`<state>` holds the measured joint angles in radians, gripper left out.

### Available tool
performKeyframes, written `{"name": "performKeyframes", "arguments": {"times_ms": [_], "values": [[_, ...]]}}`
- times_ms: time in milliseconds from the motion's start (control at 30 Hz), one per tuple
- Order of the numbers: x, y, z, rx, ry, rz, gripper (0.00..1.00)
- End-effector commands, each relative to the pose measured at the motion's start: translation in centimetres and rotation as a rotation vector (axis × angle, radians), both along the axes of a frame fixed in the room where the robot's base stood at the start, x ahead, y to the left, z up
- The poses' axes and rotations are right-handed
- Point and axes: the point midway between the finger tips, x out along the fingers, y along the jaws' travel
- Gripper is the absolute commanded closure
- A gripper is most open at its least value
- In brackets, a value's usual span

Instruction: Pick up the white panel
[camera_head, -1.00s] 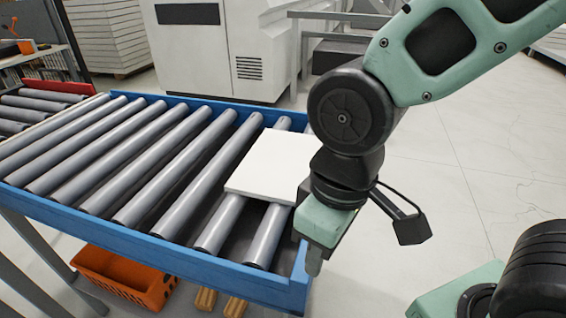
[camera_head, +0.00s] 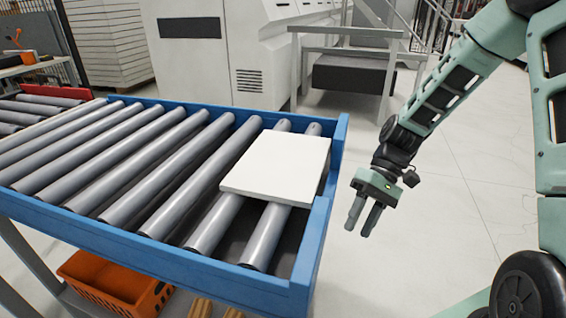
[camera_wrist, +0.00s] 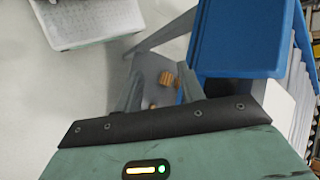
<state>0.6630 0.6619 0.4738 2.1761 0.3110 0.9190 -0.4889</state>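The white panel (camera_head: 277,166) is a flat, square board lying on the last rollers at the right end of the blue-framed roller conveyor (camera_head: 243,286). Its right side lies close along the blue end rail. My gripper (camera_head: 358,231) hangs to the right of the panel, outside the conveyor, pointing down. Its two fingers are apart with nothing between them. In the wrist view, the fingers (camera_wrist: 158,92) frame only the floor area and brown pieces below. A white surface at the right of that view, beside the blue frame, looks like the panel (camera_wrist: 276,108), partly hidden by the gripper body.
An orange crate (camera_head: 116,283) sits under the conveyor, with brown wooden pieces (camera_head: 201,307) near it. A grey-white machine (camera_head: 215,60) and steps with rails (camera_head: 345,75) stand behind. Clear pale floor (camera_head: 450,215) lies right of the conveyor.

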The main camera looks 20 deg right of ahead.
Motion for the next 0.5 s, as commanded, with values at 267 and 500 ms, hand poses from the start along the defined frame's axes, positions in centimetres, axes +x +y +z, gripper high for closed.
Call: {"name": "performKeyframes", "arguments": {"times_ms": [267,500], "values": [[4.6,-3.1,2.2,0.648,-0.080,-0.158,0.61],[6.3,-6.3,4.4,0.894,-0.210,-0.228,0.61]]}}
